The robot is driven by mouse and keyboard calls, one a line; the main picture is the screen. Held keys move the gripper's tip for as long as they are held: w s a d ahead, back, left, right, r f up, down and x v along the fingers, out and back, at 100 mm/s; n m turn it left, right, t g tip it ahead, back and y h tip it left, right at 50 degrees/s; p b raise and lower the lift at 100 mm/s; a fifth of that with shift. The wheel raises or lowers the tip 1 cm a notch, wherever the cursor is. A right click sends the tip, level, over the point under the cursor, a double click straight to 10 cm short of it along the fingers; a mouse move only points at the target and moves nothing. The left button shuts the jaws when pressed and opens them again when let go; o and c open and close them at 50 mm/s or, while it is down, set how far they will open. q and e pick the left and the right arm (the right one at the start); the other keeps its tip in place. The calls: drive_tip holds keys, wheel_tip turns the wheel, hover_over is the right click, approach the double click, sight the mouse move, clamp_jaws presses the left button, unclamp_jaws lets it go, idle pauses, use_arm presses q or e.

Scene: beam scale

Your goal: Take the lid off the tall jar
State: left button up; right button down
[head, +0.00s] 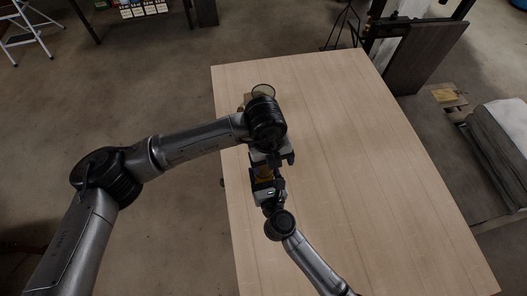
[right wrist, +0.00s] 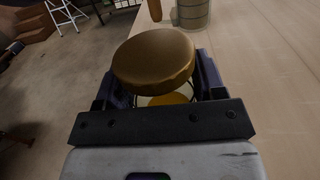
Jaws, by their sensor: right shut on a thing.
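The tall jar has a round brown lid (right wrist: 155,58) on its top in the right wrist view. A strip of the clear jar (right wrist: 168,99) with something yellow in it shows below the lid. My right gripper (head: 266,184) is shut on the jar, with one finger on each side just under the lid. In the head view only a small orange-brown part of the jar and lid (head: 264,173) shows between my two grippers. My left gripper (head: 272,157) is close above or beyond it there; its fingers are mostly hidden by its own wrist.
A round, light-topped container (head: 262,90) stands at the table's far left edge; it also shows in the right wrist view (right wrist: 193,13). A brown wooden piece (right wrist: 155,10) is beside it. The right side of the wooden table (head: 370,190) is clear.

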sight(263, 167)
use_arm(q)
drive_tip(key=m, duration=0.4)
drive_tip(key=shift+w+a+r, duration=0.1)
drive_tip(key=shift+w+r, duration=0.15)
drive_tip(key=shift+r, duration=0.1)
drive_tip(key=m, duration=0.5)
drive_tip(key=shift+w+a+r+m, duration=0.2)
drive_tip(key=shift+w+r+m, duration=0.15)
drive_tip(key=shift+r+m, duration=0.05)
drive_tip(key=m, duration=0.3)
drive_tip(key=shift+w+a+r+m+t, duration=0.1)
drive_tip(key=shift+a+m+t, duration=0.1)
drive_tip(key=shift+m+t, duration=0.15)
drive_tip(key=m, duration=0.4)
drive_tip(key=shift+w+a+y, duration=0.1)
drive_tip(key=shift+a+y, duration=0.05)
drive_tip(key=shift+y, duration=0.15)
drive_tip(key=m, duration=0.3)
drive_tip(key=shift+a+m, duration=0.15)
drive_tip(key=shift+m, duration=0.2)
drive_tip(key=m, duration=0.5)
drive_tip(key=shift+w+a+m+y, duration=0.1)
drive_tip(key=shift+a+m+y, duration=0.1)
drive_tip(key=shift+m+y, duration=0.1)
drive_tip(key=m, duration=0.5)
drive_tip(key=shift+a, duration=0.15)
drive_tip(key=m, duration=0.4)
drive_tip(key=shift+m, duration=0.4)
drive_tip(key=shift+f, duration=3.95)
